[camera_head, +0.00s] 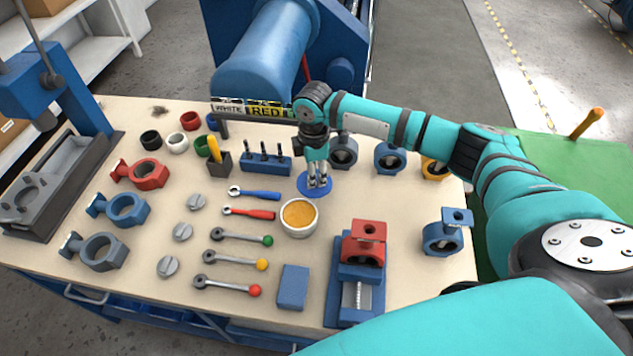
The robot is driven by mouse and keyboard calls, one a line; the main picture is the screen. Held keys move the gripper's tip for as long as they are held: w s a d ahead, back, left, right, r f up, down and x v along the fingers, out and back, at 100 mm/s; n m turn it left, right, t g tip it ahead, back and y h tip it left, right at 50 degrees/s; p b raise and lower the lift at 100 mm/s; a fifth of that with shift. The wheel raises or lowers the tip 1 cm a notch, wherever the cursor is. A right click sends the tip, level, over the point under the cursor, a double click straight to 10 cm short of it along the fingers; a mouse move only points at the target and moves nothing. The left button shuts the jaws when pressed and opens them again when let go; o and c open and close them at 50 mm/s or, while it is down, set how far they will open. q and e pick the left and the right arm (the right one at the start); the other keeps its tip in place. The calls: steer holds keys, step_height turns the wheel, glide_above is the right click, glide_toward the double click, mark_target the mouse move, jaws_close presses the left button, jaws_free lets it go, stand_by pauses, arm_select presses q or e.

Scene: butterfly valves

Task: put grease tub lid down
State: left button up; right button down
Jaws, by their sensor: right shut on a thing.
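The grease tub (298,217) is a white round tub, open on top, with yellow-orange grease inside. The grease tub lid (304,187) is a flat blue disc just behind the tub, at or close above the bench top. My right gripper (318,184) points down and is shut on the lid. Its fingers cover part of the lid. I cannot tell whether the lid touches the bench. My left gripper is not in view.
The bench (150,280) holds red, blue and grey valve bodies at the left and several ratchet handles (238,237) in the middle. A blue tool rack (266,164) stands left of my gripper. A red-and-blue vise (358,275) is at the front.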

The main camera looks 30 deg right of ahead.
steer(key=shift+f, duration=0.8)
step_height(320, 180, down, 3)
steer(key=shift+w+r, duration=0.1)
steer(key=c, duration=1.5)
jaws_free()
steer(key=shift+f, duration=0.2)
steer(key=o, duration=0.5)
steer(key=shift+c, duration=0.2)
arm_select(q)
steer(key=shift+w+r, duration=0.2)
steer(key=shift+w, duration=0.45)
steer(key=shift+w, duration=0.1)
